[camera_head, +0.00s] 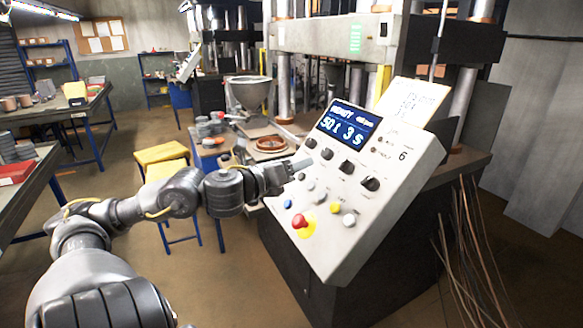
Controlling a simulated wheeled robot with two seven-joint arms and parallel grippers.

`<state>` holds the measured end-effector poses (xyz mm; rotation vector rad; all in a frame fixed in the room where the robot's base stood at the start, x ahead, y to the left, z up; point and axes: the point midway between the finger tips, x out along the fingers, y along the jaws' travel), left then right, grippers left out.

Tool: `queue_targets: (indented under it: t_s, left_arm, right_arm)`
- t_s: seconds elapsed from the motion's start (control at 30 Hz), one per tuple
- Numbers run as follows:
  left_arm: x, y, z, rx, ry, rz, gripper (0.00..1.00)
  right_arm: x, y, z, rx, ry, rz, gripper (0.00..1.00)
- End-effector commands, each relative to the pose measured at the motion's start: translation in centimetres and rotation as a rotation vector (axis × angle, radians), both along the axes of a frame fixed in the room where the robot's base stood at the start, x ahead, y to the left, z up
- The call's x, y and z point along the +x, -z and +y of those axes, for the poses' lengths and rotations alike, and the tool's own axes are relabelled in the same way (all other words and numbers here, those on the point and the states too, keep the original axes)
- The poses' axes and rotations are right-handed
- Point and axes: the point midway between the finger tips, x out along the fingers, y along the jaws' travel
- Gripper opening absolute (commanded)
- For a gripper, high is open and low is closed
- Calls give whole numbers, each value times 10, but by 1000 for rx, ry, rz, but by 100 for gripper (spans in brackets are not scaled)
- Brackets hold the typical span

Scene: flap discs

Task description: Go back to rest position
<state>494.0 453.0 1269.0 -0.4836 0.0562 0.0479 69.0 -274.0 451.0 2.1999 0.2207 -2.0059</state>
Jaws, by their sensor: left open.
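My left arm comes in from the lower left and reaches toward the machine's control panel (365,200). My left gripper (300,162) is at the panel's left edge, near its knobs and buttons. It is open, and I see nothing held in it. I cannot tell whether its tips touch the panel. The panel has a lit blue display (343,128), black knobs, small coloured buttons and a red stop button (300,221). My right gripper is not in view.
A press (335,38) stands behind the panel. A reddish-brown ring (271,144) lies on the press table left of the panel. Yellow stools (160,153) and a workbench (40,182) stand at the left. Loose rods (470,250) lean at the right. Floor is clear at lower centre.

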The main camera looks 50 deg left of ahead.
Motion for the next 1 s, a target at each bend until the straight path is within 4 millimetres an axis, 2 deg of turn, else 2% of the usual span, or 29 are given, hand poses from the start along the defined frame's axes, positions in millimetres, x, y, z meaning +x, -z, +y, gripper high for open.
queue_targets:
  t_s: [0.2,0.8,0.87,0.93,1.0]
  left_arm:
    - [-8,0,1,0,-4,0,51]
    - [-8,2,1,-6,-6,2,51]
    - [-10,9,4,-40,-21,12,51]
    - [-14,30,9,-132,-62,34,51]
    - [-22,64,16,-288,-133,70,51]
  right_arm:
    - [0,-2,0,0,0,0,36]
    - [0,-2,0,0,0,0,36]
    - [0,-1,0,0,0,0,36]
    - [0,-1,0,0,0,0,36]
    - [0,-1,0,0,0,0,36]
